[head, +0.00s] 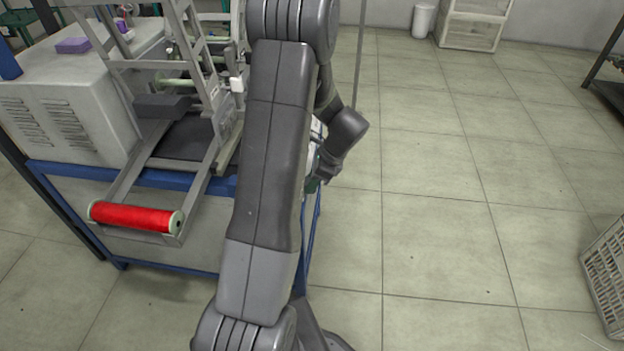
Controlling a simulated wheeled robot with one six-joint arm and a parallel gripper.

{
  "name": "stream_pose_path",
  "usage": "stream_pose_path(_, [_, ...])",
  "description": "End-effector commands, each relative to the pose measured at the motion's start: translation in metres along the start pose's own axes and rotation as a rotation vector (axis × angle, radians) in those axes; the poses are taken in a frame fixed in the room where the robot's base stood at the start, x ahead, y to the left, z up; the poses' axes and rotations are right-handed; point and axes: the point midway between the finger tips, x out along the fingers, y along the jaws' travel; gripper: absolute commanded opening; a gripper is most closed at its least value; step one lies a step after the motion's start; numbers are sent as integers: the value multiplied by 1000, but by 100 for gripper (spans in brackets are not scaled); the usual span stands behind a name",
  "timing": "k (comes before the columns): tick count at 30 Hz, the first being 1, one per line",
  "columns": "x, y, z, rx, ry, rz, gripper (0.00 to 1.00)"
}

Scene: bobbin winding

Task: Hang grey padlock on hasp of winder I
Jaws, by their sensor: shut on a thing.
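My gripper (325,170) is only partly seen at the right end of the blue-framed machine bench. My own arm covers most of it. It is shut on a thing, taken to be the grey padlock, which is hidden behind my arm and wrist. The winder (70,95) stands at the left, with a grey vented housing and a metal frame. A red bobbin (137,217) lies across the frame's near end. The hasp and the winder's label cannot be made out.
The blue bench frame (140,176) carries the machine. A thin upright pole (359,60) stands beyond my wrist. A crate (608,275) is at the right edge, and a white bin (422,20) and drawers (472,24) are at the back. The tiled floor on the right is clear.

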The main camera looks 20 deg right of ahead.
Motion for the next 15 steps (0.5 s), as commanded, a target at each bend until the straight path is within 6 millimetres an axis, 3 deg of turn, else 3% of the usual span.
stream_pose_path(2, [0, 0, -1, 0, 2, -2, 10])
stream_pose_path(3, [0, 0, -1, 0, 2, -2, 45])
stream_pose_path(6, [0, 0, -1, 0, 2, -1, 63])
stream_pose_path(15, [-2, 0, 0, 0, 1, -1, 63])
